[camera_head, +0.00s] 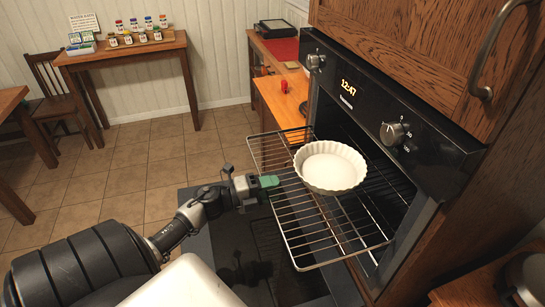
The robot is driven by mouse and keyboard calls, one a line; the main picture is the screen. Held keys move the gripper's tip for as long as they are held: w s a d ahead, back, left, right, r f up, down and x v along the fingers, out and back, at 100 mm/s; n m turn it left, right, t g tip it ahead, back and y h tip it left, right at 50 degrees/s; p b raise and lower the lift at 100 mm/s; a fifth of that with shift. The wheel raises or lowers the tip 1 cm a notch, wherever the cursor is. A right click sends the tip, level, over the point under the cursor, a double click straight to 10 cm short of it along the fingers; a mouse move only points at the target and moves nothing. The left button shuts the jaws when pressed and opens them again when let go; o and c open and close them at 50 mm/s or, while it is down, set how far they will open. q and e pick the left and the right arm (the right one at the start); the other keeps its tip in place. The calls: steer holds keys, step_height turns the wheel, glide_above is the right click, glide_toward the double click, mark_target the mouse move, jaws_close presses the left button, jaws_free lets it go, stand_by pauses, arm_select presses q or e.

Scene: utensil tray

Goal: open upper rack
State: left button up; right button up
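The upper rack (315,227) is a wire rack that sticks far out of the oven, over the lowered oven door. A white fluted dish (330,167) sits on the rack near the oven opening. My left gripper (268,182) has green fingertips and is at the rack's outer front edge, overlapping the front bar in the picture. Only one green pad shows clearly, so I cannot tell whether the fingers are closed on the bar. My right gripper is not in view.
The oven (400,130) has knobs and a lit clock. Its dark door (235,255) lies open below the rack. A wooden counter (283,103) with a red cup (284,86) is behind. A side table (120,52) holds jars.

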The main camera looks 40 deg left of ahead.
arm_select(q)
steer(key=b+v, duration=0.3)
steer(key=v, duration=0.7)
steer(key=shift+s, duration=0.2)
steer(key=shift+f, duration=0.1)
steer(key=shift+a, duration=0.1)
